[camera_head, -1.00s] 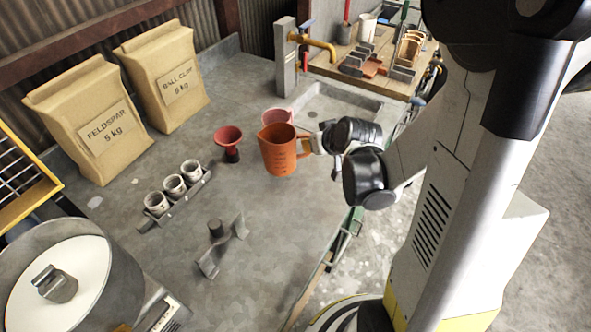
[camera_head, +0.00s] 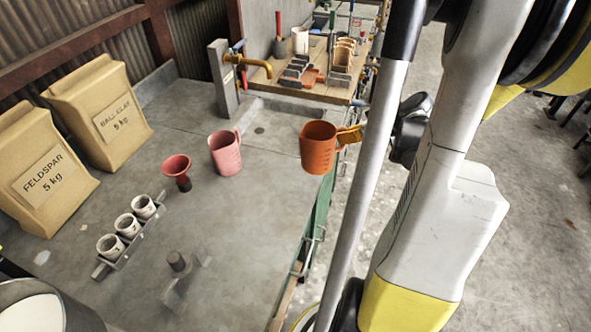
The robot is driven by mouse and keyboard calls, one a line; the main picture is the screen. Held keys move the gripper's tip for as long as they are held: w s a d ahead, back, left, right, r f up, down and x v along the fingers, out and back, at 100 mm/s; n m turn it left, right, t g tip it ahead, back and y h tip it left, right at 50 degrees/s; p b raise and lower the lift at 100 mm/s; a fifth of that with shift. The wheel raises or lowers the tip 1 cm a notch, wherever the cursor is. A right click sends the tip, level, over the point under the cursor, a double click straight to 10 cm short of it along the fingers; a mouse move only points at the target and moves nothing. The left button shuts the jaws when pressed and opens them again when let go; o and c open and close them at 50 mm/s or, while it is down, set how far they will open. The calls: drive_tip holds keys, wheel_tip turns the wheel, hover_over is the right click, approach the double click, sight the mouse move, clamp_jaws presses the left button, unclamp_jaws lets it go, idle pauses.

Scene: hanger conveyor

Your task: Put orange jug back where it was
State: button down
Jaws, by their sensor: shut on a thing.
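The orange jug (camera_head: 318,154) is upright, its open top showing, and it appears held above the bench near its right edge. Its handle points right. My gripper (camera_head: 350,135) is shut on the jug at its handle side; the fingers are partly hidden and small. A pink jug (camera_head: 224,157) stands on the grey bench (camera_head: 240,220) to the left of the orange jug, apart from it. The gap between the orange jug's base and the surface below is hard to judge.
A red funnel (camera_head: 177,170) stands left of the pink jug. A rack with three white cups (camera_head: 127,225) and a grey stand (camera_head: 178,262) are nearer. A tap post (camera_head: 224,80) rises behind. Bench between jugs and stand is clear.

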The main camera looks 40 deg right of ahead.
drive_tip(key=w+a+f+b, duration=0.1)
drive_tip(key=w+a+f, duration=0.1)
drive_tip(key=f, duration=0.1)
drive_tip(key=w+a+f+b, duration=0.2)
drive_tip(key=w+f, duration=0.1)
drive_tip(key=f, duration=0.1)
drive_tip(key=w+a+f+b, duration=0.1)
drive_tip(key=w+f+b, duration=0.1)
drive_tip(key=w+f, duration=0.1)
drive_tip(key=shift+w+a+f, duration=0.15)
drive_tip(key=shift+a, duration=0.25)
drive_tip(key=c, duration=1.8)
unclamp_jaws()
drive_tip(key=shift+o, duration=1)
